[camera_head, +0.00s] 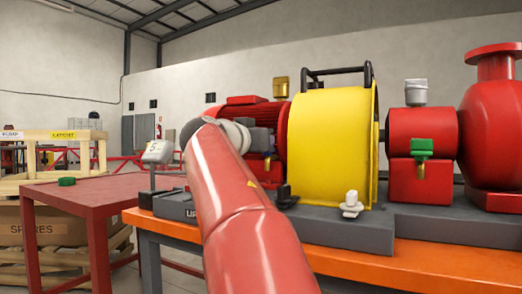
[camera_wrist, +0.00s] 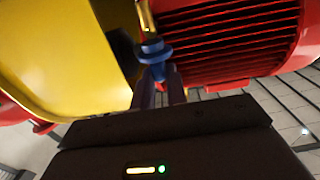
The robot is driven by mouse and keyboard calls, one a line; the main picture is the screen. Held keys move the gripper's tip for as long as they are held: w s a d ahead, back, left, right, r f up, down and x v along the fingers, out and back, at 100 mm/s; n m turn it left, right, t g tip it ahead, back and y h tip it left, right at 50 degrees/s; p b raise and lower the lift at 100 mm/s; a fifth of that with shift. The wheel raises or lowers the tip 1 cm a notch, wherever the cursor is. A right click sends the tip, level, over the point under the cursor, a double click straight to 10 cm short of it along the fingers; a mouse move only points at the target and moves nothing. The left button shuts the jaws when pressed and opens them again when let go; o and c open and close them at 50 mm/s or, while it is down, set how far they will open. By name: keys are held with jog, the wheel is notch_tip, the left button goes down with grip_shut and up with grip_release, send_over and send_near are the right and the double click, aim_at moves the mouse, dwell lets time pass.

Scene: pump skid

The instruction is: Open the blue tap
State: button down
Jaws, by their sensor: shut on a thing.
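The blue tap (camera_wrist: 153,50) shows in the wrist view, below a brass stem (camera_wrist: 147,18) and beside the red finned motor. My gripper (camera_wrist: 160,82) is shut on the lower part of the blue tap, with a dark finger on each side of it. The fingers partly hide the held part. In the head view my red arm reaches toward the motor, and the blue tap and my gripper are hidden behind it.
The yellow guard (camera_head: 330,145) stands right of the red motor (camera_head: 283,130). A green tap (camera_head: 421,148) hangs farther right on a red housing. A white fitting (camera_head: 351,205) stands on the grey base. A red table (camera_head: 95,192) is at left, bearing a green piece (camera_head: 67,181).

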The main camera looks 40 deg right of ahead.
dwell(0.3)
jog(key=c, duration=1.4)
grip_release()
jog(key=shift+a, duration=0.1)
jog(key=b+v, duration=0.1)
jog(key=v, duration=0.6)
jog(key=shift+s+a, duration=0.25)
jog(key=shift+t, duration=0.3)
